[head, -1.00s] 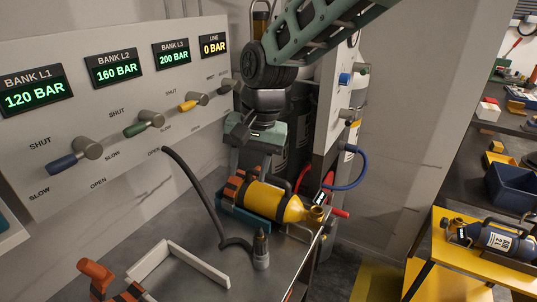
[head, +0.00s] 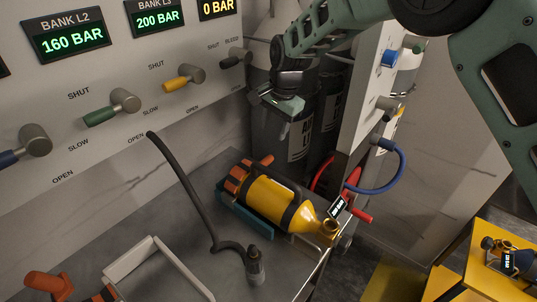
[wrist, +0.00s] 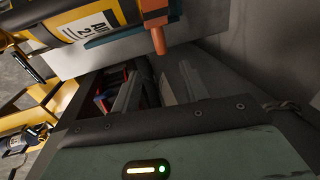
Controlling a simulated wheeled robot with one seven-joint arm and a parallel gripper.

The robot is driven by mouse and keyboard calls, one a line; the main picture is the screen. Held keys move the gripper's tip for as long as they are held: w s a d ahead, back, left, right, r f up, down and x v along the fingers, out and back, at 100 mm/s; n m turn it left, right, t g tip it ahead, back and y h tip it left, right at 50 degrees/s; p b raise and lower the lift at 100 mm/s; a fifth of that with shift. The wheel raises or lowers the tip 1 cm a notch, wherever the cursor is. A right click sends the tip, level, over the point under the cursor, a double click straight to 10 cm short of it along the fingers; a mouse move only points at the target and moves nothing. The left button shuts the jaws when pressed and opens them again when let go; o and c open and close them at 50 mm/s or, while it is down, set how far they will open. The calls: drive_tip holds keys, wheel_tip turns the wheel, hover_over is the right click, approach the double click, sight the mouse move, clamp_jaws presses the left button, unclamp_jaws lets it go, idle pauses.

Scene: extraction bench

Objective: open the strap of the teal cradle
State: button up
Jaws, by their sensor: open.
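The teal cradle (head: 252,222) stands on the grey bench and holds a yellow cylinder (head: 270,197) lying on its side. Dark bands cross the cylinder, and orange parts (head: 236,178) sit at its left end. An orange lever (head: 264,160) sticks out at the cradle's far side. In the wrist view the cradle's teal edge (wrist: 118,33) and the orange lever (wrist: 156,30) are at the top. My gripper (head: 282,128) is open and empty, above and behind the cylinder, apart from the lever. Whether the strap is fastened cannot be told.
A black hose (head: 185,185) with a nozzle rises from the bench left of the cradle. A white frame (head: 150,262) lies at the front. The valve panel (head: 60,120) stands behind, and a blue hose (head: 400,170) hangs at the right. A yellow stand (head: 480,262) is beyond.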

sight(267, 159)
drive_tip(key=f, duration=0.4)
drive_tip(key=w+a+f+p, duration=0.1)
drive_tip(key=f, duration=0.3)
drive_tip(key=a+f+p, duration=0.1)
drive_tip(key=f, duration=0.3)
drive_tip(key=shift+w+f, duration=0.2)
drive_tip(key=shift+f, duration=0.05)
drive_tip(key=shift+c, duration=0.2)
clamp_jaws()
